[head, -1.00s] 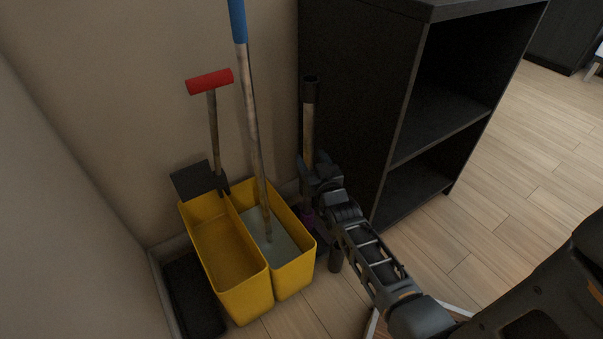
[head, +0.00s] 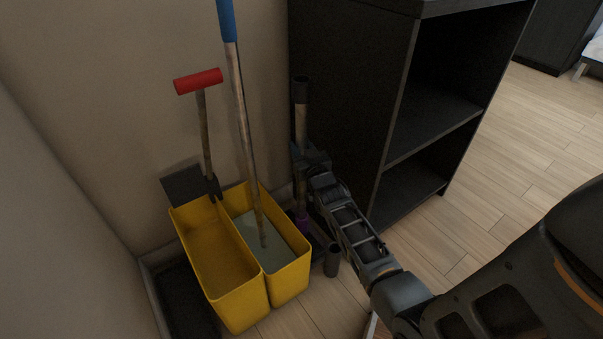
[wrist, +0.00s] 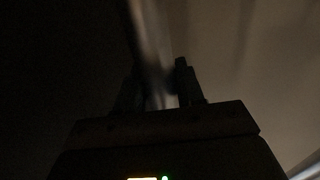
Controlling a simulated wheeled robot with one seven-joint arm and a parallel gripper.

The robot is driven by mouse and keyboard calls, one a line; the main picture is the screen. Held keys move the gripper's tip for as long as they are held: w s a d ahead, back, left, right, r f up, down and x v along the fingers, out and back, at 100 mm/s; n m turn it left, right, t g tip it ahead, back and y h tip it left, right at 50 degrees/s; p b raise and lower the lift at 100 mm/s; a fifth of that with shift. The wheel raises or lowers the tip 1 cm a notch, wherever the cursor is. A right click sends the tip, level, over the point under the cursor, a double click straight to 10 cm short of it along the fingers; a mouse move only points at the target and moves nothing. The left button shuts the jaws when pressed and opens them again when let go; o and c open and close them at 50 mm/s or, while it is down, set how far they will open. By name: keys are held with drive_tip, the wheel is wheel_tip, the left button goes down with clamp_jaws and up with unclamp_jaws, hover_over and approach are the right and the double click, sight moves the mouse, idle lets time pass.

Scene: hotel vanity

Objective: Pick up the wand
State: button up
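The wand (head: 300,122) is a slim upright pole with a black top end and a pale shaft, close against the side of the dark cabinet. Its lower part is purple near the floor and partly hidden by my arm. My gripper (head: 307,157) is at the wand's middle height. In the wrist view the wand (wrist: 150,35) is a blurred pale band running down between the two fingers of my gripper (wrist: 158,75). The picture is too dark and blurred to tell whether the fingers touch it.
A yellow two-part bucket (head: 218,265) stands left of the wand. It holds a blue-handled pole (head: 241,110), and a red-handled tool (head: 204,130) stands behind it. A dark open-shelf cabinet (head: 350,110) is close on the right. A short dark cylinder (head: 332,260) is near the floor. Wooden floor is clear at right.

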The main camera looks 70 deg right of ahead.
clamp_jaws()
drive_tip(key=shift+r, duration=0.1)
idle(0.3)
